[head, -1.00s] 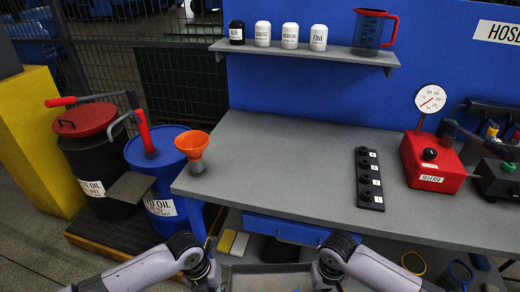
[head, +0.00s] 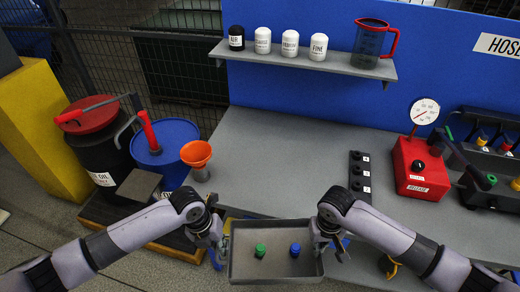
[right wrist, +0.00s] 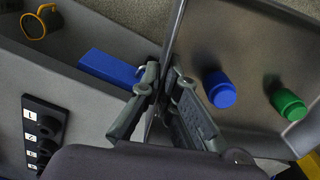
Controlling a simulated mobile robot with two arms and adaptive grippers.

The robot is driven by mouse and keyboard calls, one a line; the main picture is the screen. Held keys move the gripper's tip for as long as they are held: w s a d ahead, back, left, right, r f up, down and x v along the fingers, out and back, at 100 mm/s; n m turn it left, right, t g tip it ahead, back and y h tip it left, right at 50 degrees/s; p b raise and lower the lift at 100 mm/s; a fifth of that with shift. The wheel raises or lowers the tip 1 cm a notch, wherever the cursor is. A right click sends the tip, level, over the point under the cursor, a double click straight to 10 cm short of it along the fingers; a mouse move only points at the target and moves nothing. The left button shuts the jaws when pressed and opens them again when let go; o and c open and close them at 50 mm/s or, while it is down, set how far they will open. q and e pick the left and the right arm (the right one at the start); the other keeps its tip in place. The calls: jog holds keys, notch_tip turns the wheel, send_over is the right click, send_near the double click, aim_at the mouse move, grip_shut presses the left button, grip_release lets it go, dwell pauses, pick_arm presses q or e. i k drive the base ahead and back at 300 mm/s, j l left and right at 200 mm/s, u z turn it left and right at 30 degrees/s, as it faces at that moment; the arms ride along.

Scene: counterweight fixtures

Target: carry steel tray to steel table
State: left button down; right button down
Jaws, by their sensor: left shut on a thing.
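The steel tray (head: 242,272) is a shallow grey tray in front of the bench, at the lower middle of the head view. A green knobbed piece (head: 260,250) and a blue one (head: 295,249) stand in it. My left gripper (head: 222,243) is shut on its left side. My right gripper (head: 320,240) is at its right side. In the right wrist view its fingers (right wrist: 165,82) close on the tray wall from both sides. The grey-topped bench (head: 270,160) stands just beyond the tray. I cannot tell whether it is the steel table.
An orange funnel (head: 197,158), a black numbered block (head: 360,175) and a red gauge box (head: 420,165) are on the bench. A blue drum (head: 165,145) and a dark red-lidded drum (head: 100,150) stand left. The bench's middle is clear. A shelf (head: 300,58) hangs above.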

aim_at(268, 166)
jog(key=i, duration=1.25)
